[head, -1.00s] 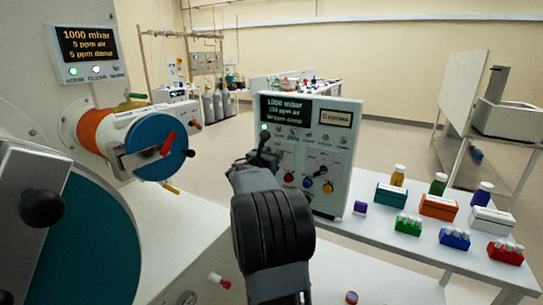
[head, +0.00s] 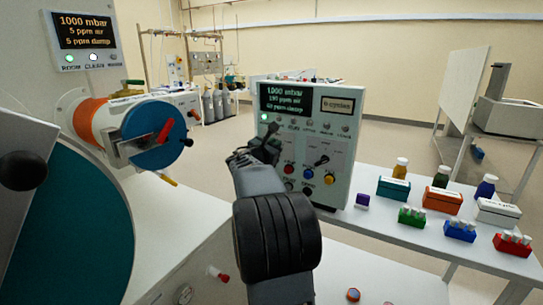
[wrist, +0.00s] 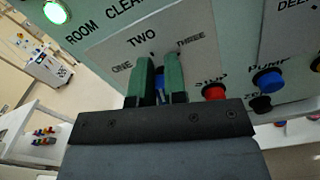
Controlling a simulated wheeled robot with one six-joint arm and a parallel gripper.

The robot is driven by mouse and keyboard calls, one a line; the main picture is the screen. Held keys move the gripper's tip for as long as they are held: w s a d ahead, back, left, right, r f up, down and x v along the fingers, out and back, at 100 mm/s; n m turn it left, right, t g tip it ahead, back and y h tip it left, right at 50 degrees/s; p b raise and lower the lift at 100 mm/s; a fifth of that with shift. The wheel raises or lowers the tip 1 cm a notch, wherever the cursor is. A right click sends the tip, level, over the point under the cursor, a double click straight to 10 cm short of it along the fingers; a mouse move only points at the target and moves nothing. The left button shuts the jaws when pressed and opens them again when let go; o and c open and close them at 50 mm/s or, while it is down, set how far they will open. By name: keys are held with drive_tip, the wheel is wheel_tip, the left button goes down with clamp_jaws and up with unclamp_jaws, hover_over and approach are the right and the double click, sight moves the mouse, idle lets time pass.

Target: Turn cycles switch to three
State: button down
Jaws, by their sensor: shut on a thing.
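In the head view my gripper (head: 267,143) reaches the left side of the control panel (head: 342,165); my arm hides the switch there.
Red (wrist: 214,92) and blue (wrist: 268,80) buttons sit close to the right of the switch. Bottles and coloured racks (head: 460,230) stand on the bench at the right.

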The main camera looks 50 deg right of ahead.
drive_tip(key=shift+s+d+f+m+b, duration=0.15)
drive_tip(key=shift+f+m+b, duration=0.3)
drive_tip(key=shift+m+b, duration=0.5)
drive_tip(key=shift+s+r+m+b, duration=0.15)
drive_tip(key=shift+r+m+b, duration=0.1)
drive_tip(key=shift+m+b, duration=0.1)
drive_tip(key=c, duration=1.2)
unclamp_jaws()
drive_tip(key=shift+o, duration=0.2)
drive_tip(key=v, duration=1.4)
